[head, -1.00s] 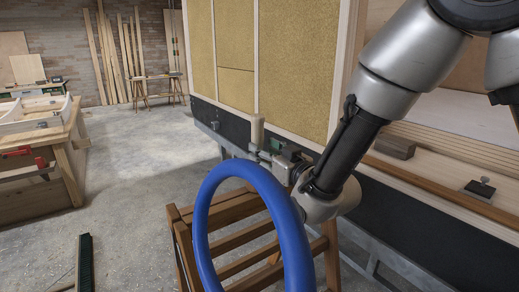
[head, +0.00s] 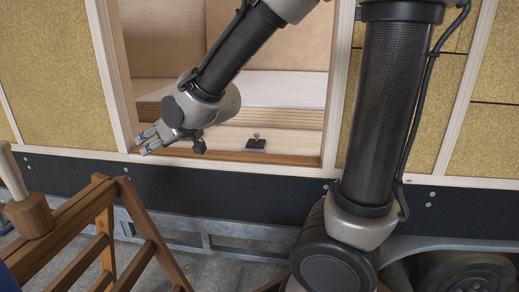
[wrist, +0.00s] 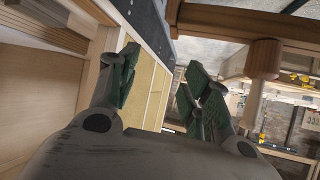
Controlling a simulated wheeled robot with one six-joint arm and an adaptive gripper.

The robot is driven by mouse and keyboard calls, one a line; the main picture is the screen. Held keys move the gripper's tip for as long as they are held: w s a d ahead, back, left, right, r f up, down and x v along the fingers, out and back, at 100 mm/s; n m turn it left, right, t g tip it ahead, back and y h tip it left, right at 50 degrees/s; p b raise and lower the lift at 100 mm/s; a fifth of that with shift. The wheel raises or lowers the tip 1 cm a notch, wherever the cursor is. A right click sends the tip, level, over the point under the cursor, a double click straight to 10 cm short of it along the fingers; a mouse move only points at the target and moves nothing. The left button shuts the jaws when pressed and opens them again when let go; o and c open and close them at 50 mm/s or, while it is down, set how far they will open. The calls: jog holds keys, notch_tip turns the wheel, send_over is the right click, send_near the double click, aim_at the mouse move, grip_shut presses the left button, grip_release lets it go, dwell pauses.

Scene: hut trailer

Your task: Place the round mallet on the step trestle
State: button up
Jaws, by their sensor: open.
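The round mallet (head: 30,214) stands head down on the top of the wooden step trestle (head: 78,212) at the left of the head view, its pale handle pointing up and tilted slightly left. My gripper (head: 148,141) is open and empty, to the right of the mallet and apart from it, in front of the trailer wall opening. In the wrist view the picture is turned over: the mallet head (wrist: 263,58) rests against the trestle's top beam (wrist: 225,22), to the right of my open fingers (wrist: 155,85). Nothing is between the fingers.
The trailer's wooden window sill (head: 235,155) is behind my gripper, with a small dark fitting (head: 256,143) on it. A black lower panel (head: 240,190) runs below. A blue curved thing (head: 8,280) shows at the lower left corner.

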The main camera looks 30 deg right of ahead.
jog(key=s+d+r+m+g+h, duration=0.1)
jog(key=s+d+h, duration=0.1)
jog(key=s+d, duration=0.35)
jog(key=s+d+m+g+h, duration=0.1)
jog(key=s+d+m, duration=0.1)
jog(key=d, duration=0.7)
jog(key=s+d+m+g+h, duration=0.1)
jog(key=s+d+g, duration=0.1)
jog(key=s+d, duration=0.3)
jog(key=s+d+m+g+h, duration=0.1)
jog(key=s+d, duration=0.4)
jog(key=s, duration=0.6)
jog(key=shift+s+d+f+g+h, duration=0.15)
jog(key=shift+s+d+g+h, duration=0.15)
jog(key=shift+s+g+h, duration=0.15)
